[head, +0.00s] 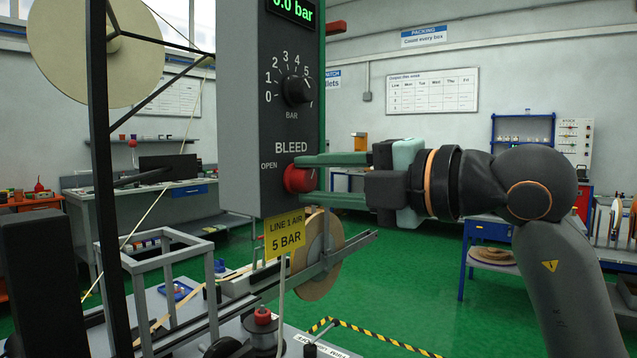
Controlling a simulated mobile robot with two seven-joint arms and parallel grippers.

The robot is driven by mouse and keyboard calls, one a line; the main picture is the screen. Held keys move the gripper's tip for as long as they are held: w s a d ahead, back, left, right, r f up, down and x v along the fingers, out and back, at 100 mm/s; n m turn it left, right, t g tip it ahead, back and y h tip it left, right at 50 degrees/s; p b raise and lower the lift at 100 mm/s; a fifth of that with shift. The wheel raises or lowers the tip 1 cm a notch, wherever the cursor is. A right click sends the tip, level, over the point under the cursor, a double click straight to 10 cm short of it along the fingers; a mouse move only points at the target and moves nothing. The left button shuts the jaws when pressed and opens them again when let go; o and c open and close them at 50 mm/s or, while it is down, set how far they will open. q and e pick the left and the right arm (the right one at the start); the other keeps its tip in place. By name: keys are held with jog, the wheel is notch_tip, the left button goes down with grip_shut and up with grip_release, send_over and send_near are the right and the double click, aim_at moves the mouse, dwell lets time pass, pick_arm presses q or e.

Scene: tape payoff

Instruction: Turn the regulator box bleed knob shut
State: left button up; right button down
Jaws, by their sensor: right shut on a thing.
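The regulator box (240,120) is a tall grey box at upper centre of the head view. Its red bleed knob (297,179) sits low on the front face, below the word BLEED and right of the word OPEN. My right gripper (304,177) comes in from the right, with its two green fingers above and below the knob, shut on it. The fingers hide part of the knob, and I cannot tell its turn angle. A black pressure dial (297,90) is above it, and a green display at the top reads about 0.0 bar. My left gripper is not in view.
A yellow tag (285,233) reading LINE 1 AIR 5 BAR hangs under the box. A large cream reel (85,50) and dark frame posts stand at the left. A brown disc (318,255) and a metal rail are below. Green floor is open at the lower right.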

jog(key=shift+m, duration=1.5)
jog(key=c, duration=0.5)
grip_release()
jog(key=b+v, duration=0.1)
jog(key=v, duration=1.1)
jog(key=shift+d+f, duration=0.1)
jog(key=shift+d, duration=0.15)
